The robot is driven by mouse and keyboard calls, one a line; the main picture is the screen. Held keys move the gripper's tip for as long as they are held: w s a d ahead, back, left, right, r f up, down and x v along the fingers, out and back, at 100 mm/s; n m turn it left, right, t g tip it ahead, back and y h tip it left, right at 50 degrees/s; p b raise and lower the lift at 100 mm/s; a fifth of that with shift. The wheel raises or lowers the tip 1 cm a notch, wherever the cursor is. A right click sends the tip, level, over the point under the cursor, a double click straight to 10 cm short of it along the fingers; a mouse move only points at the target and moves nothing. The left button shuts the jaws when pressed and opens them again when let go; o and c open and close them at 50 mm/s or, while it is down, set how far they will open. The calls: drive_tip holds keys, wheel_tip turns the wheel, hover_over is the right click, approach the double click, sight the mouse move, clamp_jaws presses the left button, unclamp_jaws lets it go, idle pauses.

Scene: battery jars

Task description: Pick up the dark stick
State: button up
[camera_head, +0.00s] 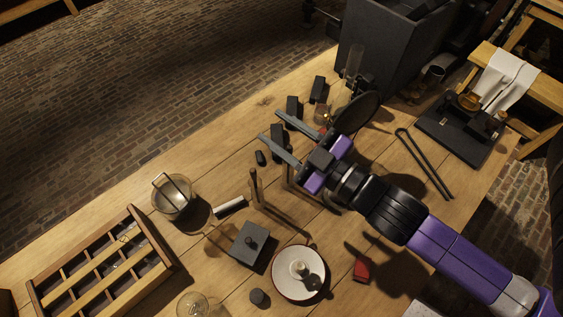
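Several dark upright or lying pieces are near my gripper (270,126), and I cannot tell for sure which is the dark stick. One dark block (278,138) shows between the two fingers, below or between them; contact cannot be told. Another dark block (293,106) is just beyond the upper finger, and a third (318,90) lies farther back. A short dark piece (261,158) lies just beside the lower fingertip. My gripper is open, its two grey fingers spread apart and pointing up-left over the table.
The wooden table (225,165) holds a glass jar (172,196), a compartment tray (160,250), a grey lidded box (249,244), a white plate (299,291), a red block (362,269) and black tongs (425,165). A clear tube (354,62) stands near a dark bin (385,45).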

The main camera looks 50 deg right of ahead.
drive_tip(key=w+d+r+m+t+h+b, duration=0.1)
drive_tip(key=w+d+r+m+h, duration=0.2)
drive_tip(key=w+d+r+h, duration=0.45)
drive_tip(key=w+d+r+m+h, duration=0.2)
drive_tip(key=w+d+r+h, duration=0.15)
drive_tip(key=r, duration=0.75)
drive_tip(key=s+d+r+m+g+h+b, duration=0.1)
drive_tip(key=s+d+r+m+g+h, duration=0.15)
drive_tip(key=d+m+g, duration=0.4)
drive_tip(key=s+d+r+m+g+h, duration=0.2)
drive_tip(key=d+m+g+h, duration=0.25)
drive_tip(key=d+m, duration=0.2)
drive_tip(key=m+g+y+b, duration=0.2)
drive_tip(key=m+g+y, duration=0.6)
drive_tip(key=y, duration=1)
hover_over(289, 146)
drive_tip(key=a, duration=0.1)
wheel_tip(289, 146, down, 27)
drive_tip(key=n, duration=0.1)
drive_tip(key=shift+g, duration=0.3)
drive_tip(key=shift+s+d+f+p, duration=0.1)
drive_tip(key=shift+d+f+p, duration=0.1)
drive_tip(key=shift+f, duration=0.95)
drive_tip(key=shift+w+d+f+p, duration=0.1)
drive_tip(key=shift+d+f+p, duration=0.05)
drive_tip(key=shift+f, duration=0.95)
drive_tip(key=shift+s+d+f+p, duration=0.1)
drive_tip(key=shift+d+f+p, duration=0.1)
drive_tip(key=shift+f, duration=0.95)
clamp_jaws()
